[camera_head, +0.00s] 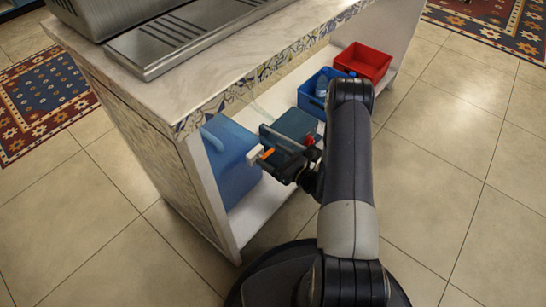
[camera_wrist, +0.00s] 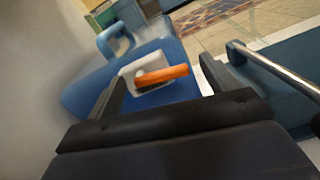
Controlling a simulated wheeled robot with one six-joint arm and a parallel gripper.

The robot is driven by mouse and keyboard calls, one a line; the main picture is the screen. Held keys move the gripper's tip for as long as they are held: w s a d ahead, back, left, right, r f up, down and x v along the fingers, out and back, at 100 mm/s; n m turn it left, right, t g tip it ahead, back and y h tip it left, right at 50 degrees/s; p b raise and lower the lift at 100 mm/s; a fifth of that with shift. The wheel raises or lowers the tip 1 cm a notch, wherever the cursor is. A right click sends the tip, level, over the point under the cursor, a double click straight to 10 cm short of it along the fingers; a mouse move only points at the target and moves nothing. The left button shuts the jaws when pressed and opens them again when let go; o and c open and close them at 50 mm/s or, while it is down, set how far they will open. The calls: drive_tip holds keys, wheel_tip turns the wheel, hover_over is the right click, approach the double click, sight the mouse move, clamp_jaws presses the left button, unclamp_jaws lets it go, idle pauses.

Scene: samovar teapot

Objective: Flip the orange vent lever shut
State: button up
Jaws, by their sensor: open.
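The orange vent lever (camera_wrist: 162,75) sticks out across a white fitting by a blue container (camera_wrist: 88,90) in the wrist view. In the head view the lever is a small orange bar (camera_head: 267,153) in front of the blue container (camera_head: 232,165) on the low shelf. My gripper (camera_head: 283,151) is open and reaches in under the counter, close to the lever. In the wrist view the lever appears between my gripper's (camera_wrist: 162,70) spread fingers, slightly beyond them. Contact cannot be made out. The lever's base is partly hidden.
A marble-topped counter (camera_head: 215,88) overhangs the shelf (camera_head: 262,203). A dark blue-teal box (camera_head: 297,123) stands behind my gripper, with a blue crate (camera_head: 310,100) and a red crate (camera_head: 364,62) farther right. A metal bar (camera_wrist: 275,68) runs at right in the wrist view. Tiled floor (camera_head: 450,140) is clear.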

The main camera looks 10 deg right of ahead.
drive_tip(key=c, duration=1)
drive_tip(key=shift+n+b, duration=0.35)
drive_tip(key=shift+n, duration=0.05)
drive_tip(key=shift+r+n+b, duration=0.2)
drive_tip(key=shift+n+b, duration=0.1)
drive_tip(key=shift+n, duration=0.4)
drive_tip(key=o, duration=1)
drive_tip(key=p+v, duration=0.2)
drive_tip(key=v, duration=0.8)
drive_tip(key=shift+s+d, duration=0.2)
drive_tip(key=shift+s, duration=0.15)
